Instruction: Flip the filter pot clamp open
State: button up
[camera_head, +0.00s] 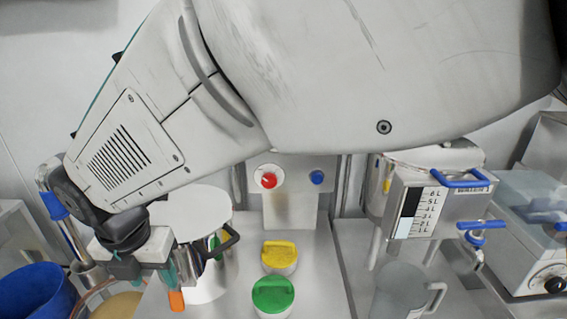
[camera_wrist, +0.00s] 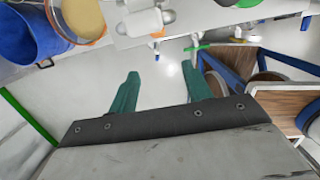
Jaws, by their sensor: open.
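I cannot single out the filter pot clamp with certainty. A round vessel with a tan top (camera_head: 118,306) stands at the lower left of the head view, partly hidden by my gripper. The tan top and its orange rim also show at the upper left of the wrist view (camera_wrist: 82,20). A small orange piece (camera_head: 176,301) shows just below my fingers in the head view; whether it belongs to the clamp is unclear. My gripper (camera_head: 165,272) is open, its teal fingers apart with nothing between them (camera_wrist: 160,88). In the wrist view the fingers are over floor, beyond the counter edge.
A blue bucket (camera_head: 35,295) stands at far left. Yellow-lidded (camera_head: 280,256) and green-lidded (camera_head: 273,296) jars stand mid-counter. A wooden cart (camera_wrist: 285,100) is at right in the wrist view.

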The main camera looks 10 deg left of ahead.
jog(key=shift+r, duration=0.6)
